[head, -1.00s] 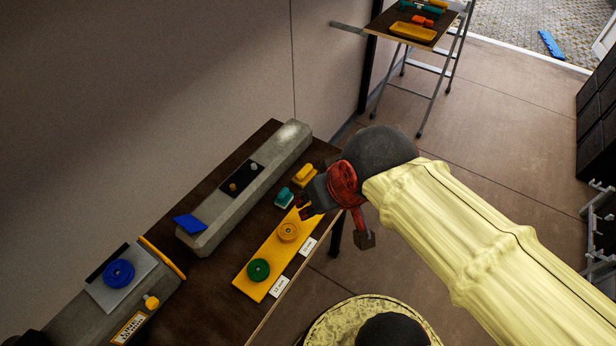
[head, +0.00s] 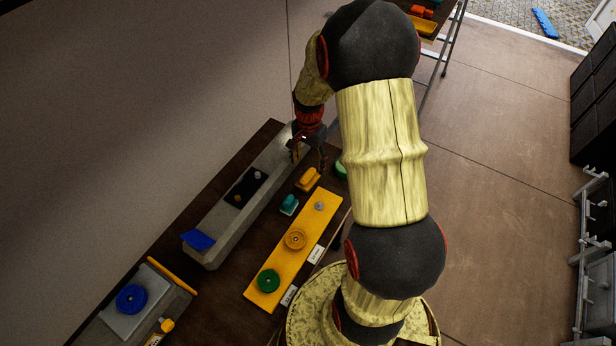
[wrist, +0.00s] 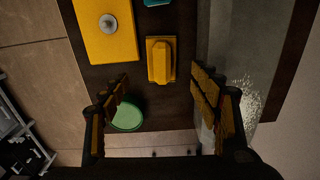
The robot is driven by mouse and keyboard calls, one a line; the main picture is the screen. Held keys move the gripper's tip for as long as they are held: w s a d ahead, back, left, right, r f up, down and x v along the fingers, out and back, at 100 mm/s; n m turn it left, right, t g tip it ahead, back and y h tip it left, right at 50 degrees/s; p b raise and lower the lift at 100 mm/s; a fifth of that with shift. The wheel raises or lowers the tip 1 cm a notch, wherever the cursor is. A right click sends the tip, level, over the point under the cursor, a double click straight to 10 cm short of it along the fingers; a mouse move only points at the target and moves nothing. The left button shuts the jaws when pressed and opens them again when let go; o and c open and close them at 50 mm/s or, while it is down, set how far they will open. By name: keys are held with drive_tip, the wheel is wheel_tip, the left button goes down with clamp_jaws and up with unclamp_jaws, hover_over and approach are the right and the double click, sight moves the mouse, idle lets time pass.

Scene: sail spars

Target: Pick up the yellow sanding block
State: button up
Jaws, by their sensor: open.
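The yellow sanding block (head: 308,179) lies on the dark bench top, near the bench's far end. In the wrist view the block (wrist: 160,60) sits ahead of the fingertips, a little above the middle of the picture and between the lines of the two fingers. My gripper (wrist: 162,88) is open and empty, with its fingers apart and not touching the block. In the head view my gripper (head: 308,158) hangs over the bench just beyond the block, partly blurred against the grey beam.
A teal block (head: 289,204) lies beside the yellow one. A yellow board (head: 270,275) with round discs lies to the right. A long grey beam (head: 222,240) runs along the wall side. A green round thing (wrist: 127,117) is near the left finger.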

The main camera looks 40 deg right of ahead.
sight(308, 174)
wheel_tip(308, 174, down, 3)
drive_tip(key=shift+d+r+b, duration=0.1)
drive_tip(key=shift+b, duration=0.25)
drive_tip(key=shift+w+f+b, duration=0.2)
drive_tip(key=shift+f+b, duration=0.9)
drive_tip(key=shift+f, duration=1.7)
drive_tip(key=shift+c, duration=1.3)
drive_tip(key=c, duration=1.1)
drive_tip(key=shift+r, duration=0.1)
